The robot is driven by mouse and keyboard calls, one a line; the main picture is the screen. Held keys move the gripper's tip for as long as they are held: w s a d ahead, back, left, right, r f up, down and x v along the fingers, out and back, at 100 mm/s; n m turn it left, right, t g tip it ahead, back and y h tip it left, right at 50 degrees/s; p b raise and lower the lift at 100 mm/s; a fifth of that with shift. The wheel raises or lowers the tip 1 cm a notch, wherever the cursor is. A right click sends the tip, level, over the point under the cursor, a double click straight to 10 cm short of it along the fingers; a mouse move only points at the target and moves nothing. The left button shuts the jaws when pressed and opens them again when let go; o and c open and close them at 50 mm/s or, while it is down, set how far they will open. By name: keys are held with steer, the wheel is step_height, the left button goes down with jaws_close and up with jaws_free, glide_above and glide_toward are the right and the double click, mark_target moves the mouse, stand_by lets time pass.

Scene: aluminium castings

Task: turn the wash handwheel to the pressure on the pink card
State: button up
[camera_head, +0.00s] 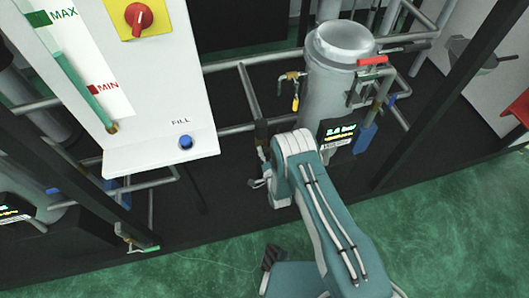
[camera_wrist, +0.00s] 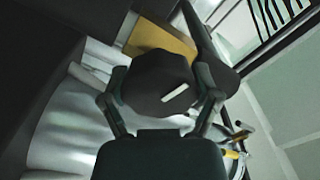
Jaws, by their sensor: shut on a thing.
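A dark, lobed handwheel (camera_wrist: 158,82) with a white mark on its face fills the middle of the wrist view. My gripper (camera_wrist: 160,100) is shut on it, with one finger at each side of its rim. In the head view my arm hides the handwheel and most of the gripper. A small dark display (camera_head: 338,134) with green digits and a yellow line below stands beside my arm. Its green line seems to read about 2.4 bar, but it is small. I cannot make out a pink card in either view.
A grey cylindrical vessel (camera_head: 337,75) with a red lever (camera_head: 372,61) and pipes stands behind my arm. A white panel (camera_head: 165,75) with a red knob (camera_head: 138,18) and a blue FILL button (camera_head: 186,142) is at left. Green floor (camera_head: 450,225) is clear at lower right.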

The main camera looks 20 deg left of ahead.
steer(key=o, duration=1)
steer(key=shift+w+d, duration=0.15)
steer(key=shift+d, duration=0.05)
steer(key=shift+c, duration=0.2)
steer(key=shift+s+d+f, duration=0.1)
steer(key=shift+s+d, duration=0.05)
steer(key=shift+s, duration=0.35)
steer(key=v, duration=1.1)
steer(key=shift+s, duration=0.1)
